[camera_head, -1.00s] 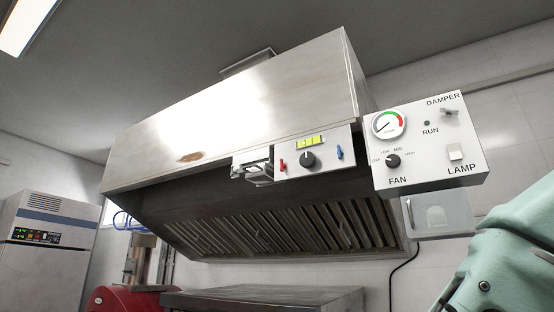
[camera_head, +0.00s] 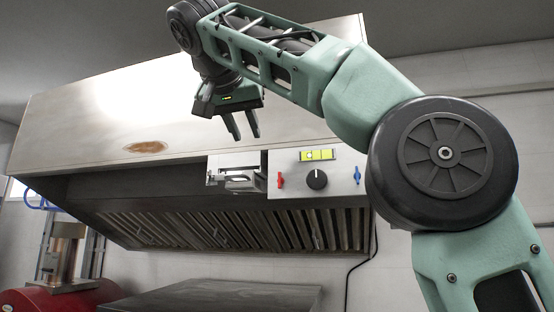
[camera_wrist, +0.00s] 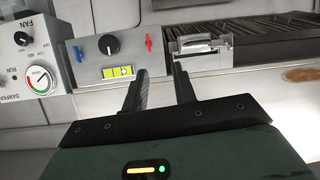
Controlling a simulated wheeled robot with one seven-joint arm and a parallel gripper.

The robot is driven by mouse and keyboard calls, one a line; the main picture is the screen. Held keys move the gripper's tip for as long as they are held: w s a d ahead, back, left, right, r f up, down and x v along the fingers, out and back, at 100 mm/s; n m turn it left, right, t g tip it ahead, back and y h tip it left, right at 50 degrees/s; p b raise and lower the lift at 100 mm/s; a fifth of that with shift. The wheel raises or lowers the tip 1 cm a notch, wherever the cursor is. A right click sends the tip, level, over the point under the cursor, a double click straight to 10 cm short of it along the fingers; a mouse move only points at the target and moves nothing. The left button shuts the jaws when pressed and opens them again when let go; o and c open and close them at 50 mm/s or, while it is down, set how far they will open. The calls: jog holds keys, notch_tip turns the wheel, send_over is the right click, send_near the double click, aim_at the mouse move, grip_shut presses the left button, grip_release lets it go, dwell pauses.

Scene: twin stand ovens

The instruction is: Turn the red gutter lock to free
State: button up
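The red gutter lock (camera_head: 280,180) is a small red lever on the left side of the white panel on the hood's front edge. In the upside-down wrist view the red lock (camera_wrist: 148,43) shows to the right of the black knob, past my fingertips. My gripper (camera_head: 243,138) is in front of the hood, above and to the left of the red lock in the head view. It is open and empty. In the wrist view my gripper (camera_wrist: 157,75) has its two fingers apart, pointing toward the panel. Nothing touches the lock.
The panel (camera_head: 340,188) also carries a black knob (camera_head: 317,180), a yellow level (camera_head: 318,155) and a blue lever (camera_head: 357,175). A metal bracket (camera_head: 236,172) sits just left of the panel. A fan control box (camera_wrist: 30,50) shows in the wrist view.

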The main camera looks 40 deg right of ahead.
notch_tip(320, 180, up, 2)
jog(key=s+d+m, duration=0.1)
jog(key=p, duration=0.2)
send_near(279, 172)
jog(key=shift+m+h, duration=0.3)
jog(key=x, duration=0.7)
jog(key=shift+w+f, duration=0.1)
jog(key=shift+w+d+f, duration=0.35)
grip_shut()
